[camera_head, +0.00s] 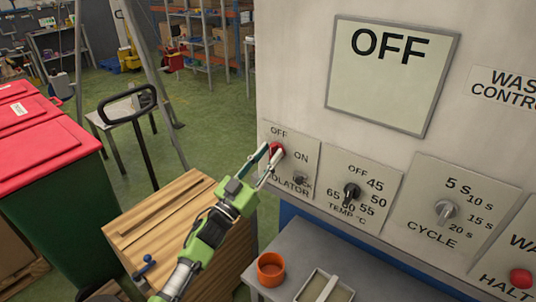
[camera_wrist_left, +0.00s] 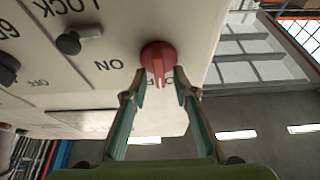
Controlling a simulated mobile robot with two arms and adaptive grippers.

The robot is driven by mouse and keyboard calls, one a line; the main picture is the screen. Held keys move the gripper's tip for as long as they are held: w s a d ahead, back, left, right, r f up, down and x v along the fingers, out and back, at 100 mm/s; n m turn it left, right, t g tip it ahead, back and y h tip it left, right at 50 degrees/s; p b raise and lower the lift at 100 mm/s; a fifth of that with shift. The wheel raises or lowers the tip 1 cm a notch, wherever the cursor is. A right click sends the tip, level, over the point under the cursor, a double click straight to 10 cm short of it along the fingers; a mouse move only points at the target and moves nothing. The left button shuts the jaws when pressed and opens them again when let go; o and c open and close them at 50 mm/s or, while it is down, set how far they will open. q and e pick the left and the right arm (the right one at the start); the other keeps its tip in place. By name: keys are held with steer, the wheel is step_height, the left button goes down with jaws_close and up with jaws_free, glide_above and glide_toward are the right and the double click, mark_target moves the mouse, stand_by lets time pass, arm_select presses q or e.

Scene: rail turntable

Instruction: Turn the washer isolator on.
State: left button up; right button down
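The isolator is a red rotary knob (camera_head: 277,150) on a plate marked OFF, ON and LOCK, at the left end of the white washer panel. In the left wrist view the red knob (camera_wrist_left: 158,58) has its ridge pointing toward the partly hidden OFF label. My left gripper (camera_head: 267,160) is at the knob with its fingers spread. In the left wrist view the left gripper (camera_wrist_left: 156,97) has one fingertip on each side of the ridge, with a gap visible between them; contact is unclear. The large display (camera_head: 390,85) reads OFF. My right gripper is not in view.
A small lock knob (camera_head: 299,180) sits just below right of the isolator. A temperature knob (camera_head: 351,192), a cycle knob (camera_head: 445,211) and a red button (camera_head: 521,278) lie further right. Below stand an orange cup (camera_head: 270,269) and a tray (camera_head: 324,289). A wooden crate (camera_head: 160,216) stands under my left arm.

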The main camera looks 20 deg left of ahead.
arm_select(q)
jaws_close()
